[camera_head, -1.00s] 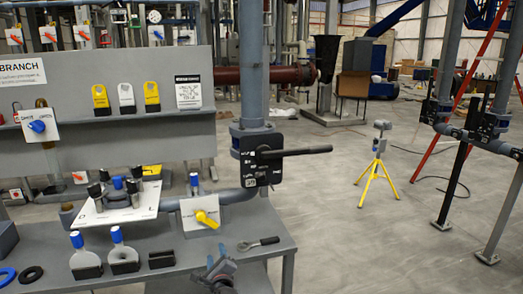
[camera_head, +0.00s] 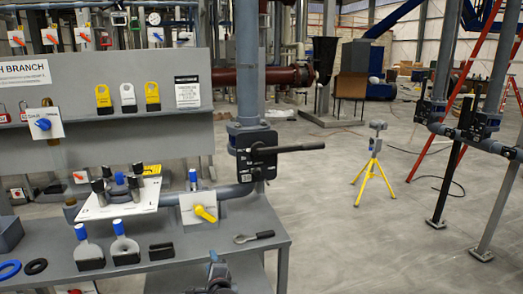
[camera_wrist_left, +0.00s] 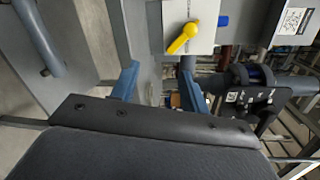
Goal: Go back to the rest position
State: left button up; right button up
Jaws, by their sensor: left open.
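My left gripper (camera_head: 218,279) shows at the bottom edge of the head view, in front of the workbench (camera_head: 190,245), with most of its arm out of the picture. In the left wrist view its two blue fingers (camera_wrist_left: 158,88) stand wide apart with nothing between them. The white plate with the yellow valve handle (camera_head: 205,213) is beyond the gripper; the handle also shows above the fingers in the wrist view (camera_wrist_left: 184,38). My right gripper is not in view.
A wrench (camera_head: 254,237) lies near the bench's right edge. Two blue-topped tools (camera_head: 125,245) stand at its front left. A black lever (camera_head: 290,149) sticks out right from the grey pipe. A yellow tripod (camera_head: 374,170) stands on the open floor to the right.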

pick_arm(q)
jog(key=s+f+n+g+h, duration=0.2)
jog(key=s+f+n+g, duration=0.2)
jog(key=s+f, duration=0.5)
jog(key=s+f+n+g+h, duration=0.2)
jog(key=s+f+n+g, duration=0.3)
jog(key=s, duration=1.8)
jog(key=s+d+f+n+g+h, duration=0.1)
jog(key=s+f+n+g+h, duration=0.2)
jog(key=s+f, duration=1)
jog(key=s+n+g, duration=0.2)
jog(key=s+n, duration=0.1)
jog(key=shift+f, duration=0.4)
